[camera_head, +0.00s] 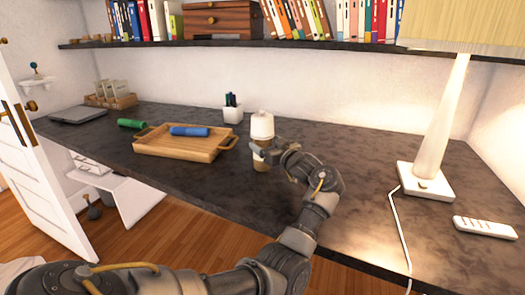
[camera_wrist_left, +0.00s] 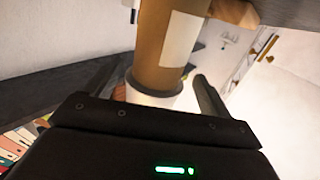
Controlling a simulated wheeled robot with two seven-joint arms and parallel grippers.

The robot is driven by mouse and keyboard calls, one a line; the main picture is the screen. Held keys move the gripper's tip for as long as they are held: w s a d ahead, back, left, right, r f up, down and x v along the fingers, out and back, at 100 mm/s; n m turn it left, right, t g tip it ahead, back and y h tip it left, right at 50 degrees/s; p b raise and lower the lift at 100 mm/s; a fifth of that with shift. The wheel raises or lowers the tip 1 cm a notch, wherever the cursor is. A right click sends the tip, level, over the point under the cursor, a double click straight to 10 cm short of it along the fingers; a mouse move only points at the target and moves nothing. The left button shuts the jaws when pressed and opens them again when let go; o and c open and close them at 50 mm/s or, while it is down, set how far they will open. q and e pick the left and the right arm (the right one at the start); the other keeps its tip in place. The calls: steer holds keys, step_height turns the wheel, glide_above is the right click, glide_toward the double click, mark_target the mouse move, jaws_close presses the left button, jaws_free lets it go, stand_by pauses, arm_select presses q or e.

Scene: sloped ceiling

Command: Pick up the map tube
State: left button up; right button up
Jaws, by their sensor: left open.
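The map tube is a brown cardboard cylinder with a white cap (camera_head: 262,126), standing upright on the dark desk right of the wooden tray. In the left wrist view the brown tube (camera_wrist_left: 166,45) shows with a pale label and a white end, seen upside down. My left gripper (camera_head: 268,150) is at the tube, below its white cap. In the left wrist view, my left gripper (camera_wrist_left: 158,80) is open, with one finger on each side of the tube. My gripper partly hides the tube's body in the head view. My right gripper is not in view.
A wooden tray (camera_head: 180,151) holds a blue roll (camera_head: 190,131); a green roll (camera_head: 131,123) lies beside it. A white pen cup (camera_head: 233,114) stands behind the tube. At right are a lamp (camera_head: 425,182) and a white remote (camera_head: 485,227). A shelf (camera_head: 330,46) hangs above.

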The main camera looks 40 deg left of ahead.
arm_select(q)
steer(key=x, duration=0.4)
steer(key=shift+w, duration=0.1)
steer(key=shift+w+a, duration=0.1)
steer(key=shift+a, duration=0.05)
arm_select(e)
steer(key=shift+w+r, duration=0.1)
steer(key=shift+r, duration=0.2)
arm_select(q)
steer(key=shift+c, duration=0.3)
steer(key=shift+c, duration=1.2)
steer(key=c, duration=0.8)
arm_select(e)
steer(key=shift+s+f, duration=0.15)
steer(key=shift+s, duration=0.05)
